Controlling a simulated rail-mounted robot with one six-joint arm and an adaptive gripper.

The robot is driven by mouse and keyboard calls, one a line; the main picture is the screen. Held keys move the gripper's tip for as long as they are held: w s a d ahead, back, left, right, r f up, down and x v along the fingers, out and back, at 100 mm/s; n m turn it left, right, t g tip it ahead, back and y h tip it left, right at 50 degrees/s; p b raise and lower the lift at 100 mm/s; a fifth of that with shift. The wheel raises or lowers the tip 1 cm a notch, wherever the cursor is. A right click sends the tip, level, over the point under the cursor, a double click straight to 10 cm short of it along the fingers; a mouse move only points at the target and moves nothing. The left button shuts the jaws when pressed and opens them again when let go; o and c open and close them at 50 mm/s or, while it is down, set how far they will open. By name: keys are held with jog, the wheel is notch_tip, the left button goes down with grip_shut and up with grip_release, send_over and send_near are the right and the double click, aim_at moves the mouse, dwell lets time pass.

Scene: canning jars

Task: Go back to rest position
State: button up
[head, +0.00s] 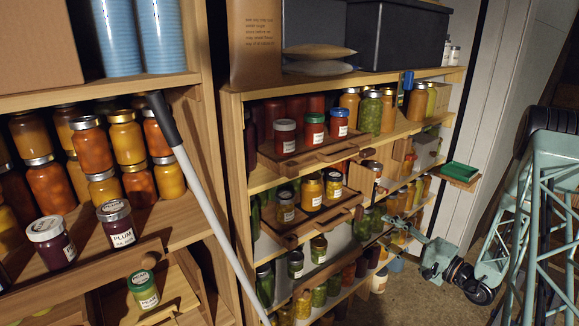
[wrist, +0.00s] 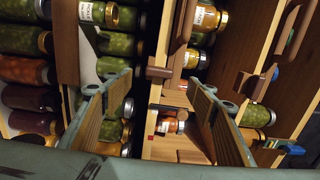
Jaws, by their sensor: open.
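My gripper (head: 390,232) is at the right of the shelving in the head view, at the end of my teal arm, in front of the lower shelves. In the wrist view my gripper (wrist: 150,85) shows two fingers spread well apart with nothing held between them. Beyond the gap are a wooden shelf edge and a small jar with an orange label (wrist: 170,125). The exact distance from the fingertips to the shelf cannot be told.
The middle shelf unit (head: 340,87) holds jars on pull-out trays, including a tray (head: 320,221) with yellow jars. A green tray (head: 461,171) sits on a ledge at right. A grey pole (head: 205,205) leans before the left shelves. Open floor (head: 400,300) shows below my gripper.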

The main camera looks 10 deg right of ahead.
jog(key=s+a+r+n+g+y, duration=0.2)
jog(key=a+r+g, duration=0.1)
jog(key=a+r, duration=0.5)
jog(key=s+a+r+n+g+y, duration=0.25)
jog(key=a+r, duration=0.35)
jog(key=a, duration=0.3)
jog(key=s+a+r+n+g, duration=0.2)
jog(key=s+a+r+g, duration=0.2)
jog(key=s+a+r, duration=0.35)
jog(key=s+a+r+n+g, duration=0.2)
jog(key=s+a+r+g, duration=0.2)
jog(key=s+a, duration=0.5)
jog(key=s+a+r+n+g+h, duration=0.1)
jog(key=s+a+r+h, duration=0.15)
jog(key=s, duration=0.55)
jog(key=s+a+r+n+g+h, duration=0.1)
jog(key=s+a+n+g+h, duration=0.15)
jog(key=s, duration=0.55)
jog(key=s+d+r+t+h, duration=0.5)
jog(key=s+d+h, duration=0.3)
jog(key=s, duration=0.5)
jog(key=shift+d+r, duration=0.15)
jog(key=shift+d, duration=0.15)
